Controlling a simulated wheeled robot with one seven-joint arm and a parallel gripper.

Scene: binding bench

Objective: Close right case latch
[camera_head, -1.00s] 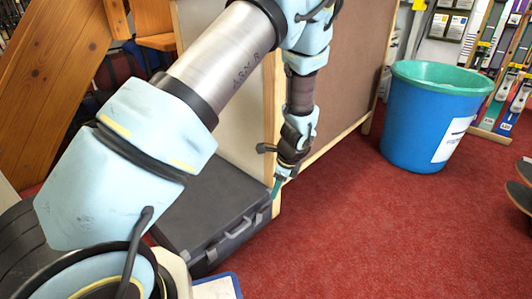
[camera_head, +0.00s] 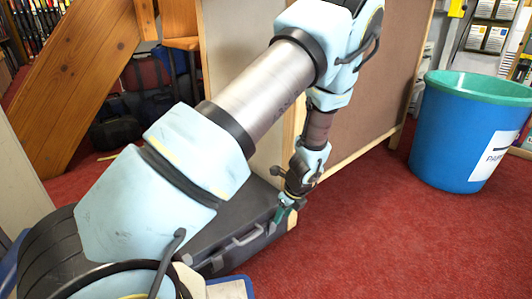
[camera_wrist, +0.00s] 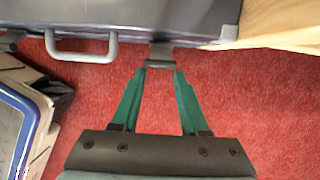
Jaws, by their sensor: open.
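The dark grey case (camera_head: 250,208) lies flat on the red carpet, partly hidden behind my arm in the head view. In the wrist view its edge (camera_wrist: 150,18) runs across the top. The right latch (camera_wrist: 160,54) is a small grey piece at that edge, right of the case handle (camera_wrist: 83,48). I cannot tell whether it is fastened. My gripper (camera_wrist: 160,73) is open, its two green fingertips just short of the latch, one to each side. In the head view my gripper (camera_head: 281,213) is low at the case's front right; contact is unclear.
A wooden edge (camera_wrist: 280,22) stands close right of the case. A blue-rimmed tray (camera_wrist: 25,110) lies at lower left in the wrist view. A blue bin (camera_head: 465,135) stands on the right.

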